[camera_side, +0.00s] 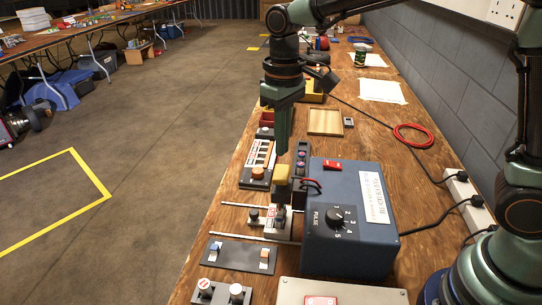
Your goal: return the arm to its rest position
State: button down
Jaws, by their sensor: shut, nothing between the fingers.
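My gripper (283,150) hangs from the dark green arm, pointing down, in the upper middle of the side view. Its narrow fingers are together and hold nothing that I can see. The fingertips are above a yellow block (282,173) that stands on a small fixture beside the blue-grey box. I cannot tell how large the gap between them is. My arm's upper links reach across the top of the picture from the base at the lower right.
A blue-grey box (345,255) with a dial stands beside the fixture and its metal rails (262,237). A dark switch plate (240,256) is in front. A wooden tray (325,121), red cable (412,136) and black cords lie behind. A block wall (445,75) bounds the bench's right.

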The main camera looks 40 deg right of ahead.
jog(key=s+d+r+m+t, duration=0.3)
jog(key=s+d+r+t, duration=0.1)
jog(key=s+d, duration=0.7)
jog(key=shift+d+t, duration=0.8)
jog(key=shift+d, duration=0.05)
